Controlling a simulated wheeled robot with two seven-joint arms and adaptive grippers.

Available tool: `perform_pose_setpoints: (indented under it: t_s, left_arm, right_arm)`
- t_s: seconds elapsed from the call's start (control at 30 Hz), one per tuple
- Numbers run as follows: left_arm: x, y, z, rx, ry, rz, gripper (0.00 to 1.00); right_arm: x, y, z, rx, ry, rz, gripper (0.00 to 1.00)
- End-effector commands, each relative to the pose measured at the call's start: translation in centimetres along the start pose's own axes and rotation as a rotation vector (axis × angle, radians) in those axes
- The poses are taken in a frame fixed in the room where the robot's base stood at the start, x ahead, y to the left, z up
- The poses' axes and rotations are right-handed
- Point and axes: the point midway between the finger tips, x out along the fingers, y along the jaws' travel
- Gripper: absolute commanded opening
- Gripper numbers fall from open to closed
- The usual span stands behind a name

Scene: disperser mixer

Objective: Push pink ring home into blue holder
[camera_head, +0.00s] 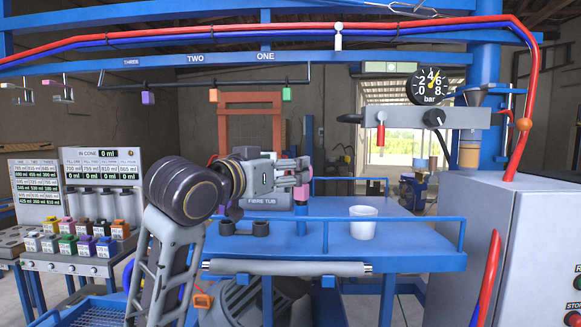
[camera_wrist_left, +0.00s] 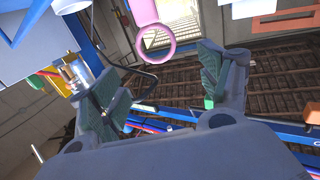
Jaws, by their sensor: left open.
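A pink ring (camera_wrist_left: 157,53) shows in the left wrist view, upper middle, beyond the gap between my fingers. A flat pink piece (camera_wrist_left: 143,12) sits just above it. My left gripper (camera_wrist_left: 165,88) is open, its two fingers well apart with nothing seen between them. In the head view my left gripper (camera_head: 303,178) reaches right above the blue table, and the ring cannot be made out with certainty. My right gripper is not in view.
The blue table (camera_head: 400,259) has a raised rail (camera_head: 435,219) and carries a white cup (camera_head: 363,223) right of my gripper. A dark two-ring stand (camera_head: 243,229) is below my wrist. A grey cabinet (camera_head: 530,240) stands at right; small coloured containers (camera_head: 85,243) fill the left.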

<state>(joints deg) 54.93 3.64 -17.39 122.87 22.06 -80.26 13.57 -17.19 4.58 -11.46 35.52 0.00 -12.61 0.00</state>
Motion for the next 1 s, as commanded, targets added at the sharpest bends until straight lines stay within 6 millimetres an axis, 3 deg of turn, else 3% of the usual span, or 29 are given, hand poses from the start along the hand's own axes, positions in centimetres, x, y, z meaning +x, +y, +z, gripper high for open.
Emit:
perform_pose_setpoints:
  t_s: [0.2,0.4,1.0]
  left_arm:
    - [-2.4,0.0,0.0,0.000,0.000,0.000,0.77]
    - [-3.6,0.0,0.1,0.000,-0.001,0.000,0.77]
    - [-3.8,0.0,0.0,0.000,-0.001,0.000,0.77]
  right_arm:
    - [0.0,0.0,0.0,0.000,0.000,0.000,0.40]
    - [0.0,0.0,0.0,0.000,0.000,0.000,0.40]
    - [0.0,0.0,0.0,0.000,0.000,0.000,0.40]
